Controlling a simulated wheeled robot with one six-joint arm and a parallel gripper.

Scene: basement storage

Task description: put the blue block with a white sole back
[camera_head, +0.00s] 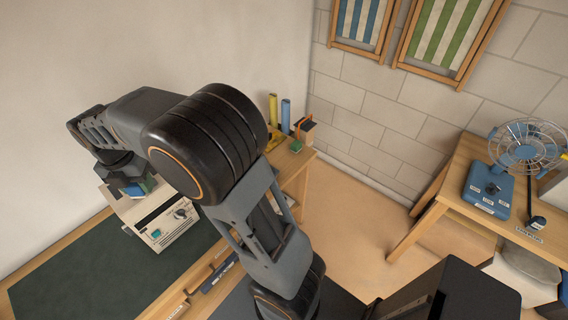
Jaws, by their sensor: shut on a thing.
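My gripper (122,180) is at the left of the head view, at the end of my arm, pointing down. It is shut on a small blue block (138,188), which shows only in part between and below the dark fingers. A pale edge shows near the block, but I cannot tell whether it is the block's white sole. The gripper and block appear over the back left part of a cream box-shaped device (165,222) with a dark knob. I cannot tell whether the block touches it.
The device stands on a dark green mat (95,270) on a wooden bench, mostly clear in front. A long blue thing (220,273) lies at the bench's front edge. Behind my arm, a table holds yellow (273,109) and blue cylinders (285,114). A wire fan (528,146) stands right.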

